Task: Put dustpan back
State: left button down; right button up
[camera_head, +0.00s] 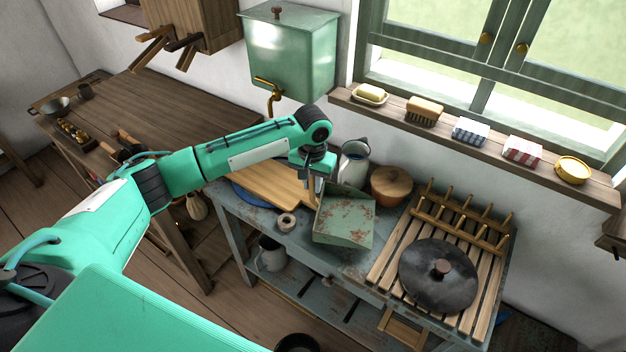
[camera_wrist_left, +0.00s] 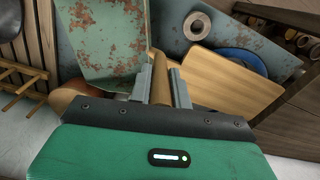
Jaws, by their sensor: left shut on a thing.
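The dustpan (camera_head: 343,222) is a green, rust-flecked metal pan with a wooden handle. It is over the grey-blue bench, between the cutting board and the slatted rack; I cannot tell whether it touches the bench top. My left gripper (camera_head: 316,184) comes in from the left above the board and is shut on the dustpan's handle. In the left wrist view the handle (camera_wrist_left: 160,85) stands between the two fingers, and the rusty pan (camera_wrist_left: 108,40) spreads out beyond it. My right gripper is not in view.
A cutting board (camera_head: 270,187), a tape roll (camera_head: 286,222), a white jug (camera_head: 354,163) and a lidded pot (camera_head: 391,185) surround the dustpan. A slatted rack (camera_head: 384,262) bears a dark lid (camera_head: 438,275). The windowsill (camera_head: 480,148) holds soap, a brush, boxes and a tin.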

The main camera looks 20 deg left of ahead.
pick_arm(q)
jog(key=shift+w+f, duration=0.1)
jog(key=shift+w, duration=0.1)
jog(key=shift+s+f, duration=0.1)
jog(key=shift+f+p, duration=0.3)
jog(key=shift+f, duration=0.2)
jog(key=c, duration=1.3)
grip_release()
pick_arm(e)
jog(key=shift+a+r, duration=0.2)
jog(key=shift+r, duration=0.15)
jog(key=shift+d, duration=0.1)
pick_arm(q)
jog(key=shift+r+b, duration=0.3)
notch_tip(320, 180, up, 13)
jog(key=b, duration=0.3)
jog(key=shift+f, duration=0.15)
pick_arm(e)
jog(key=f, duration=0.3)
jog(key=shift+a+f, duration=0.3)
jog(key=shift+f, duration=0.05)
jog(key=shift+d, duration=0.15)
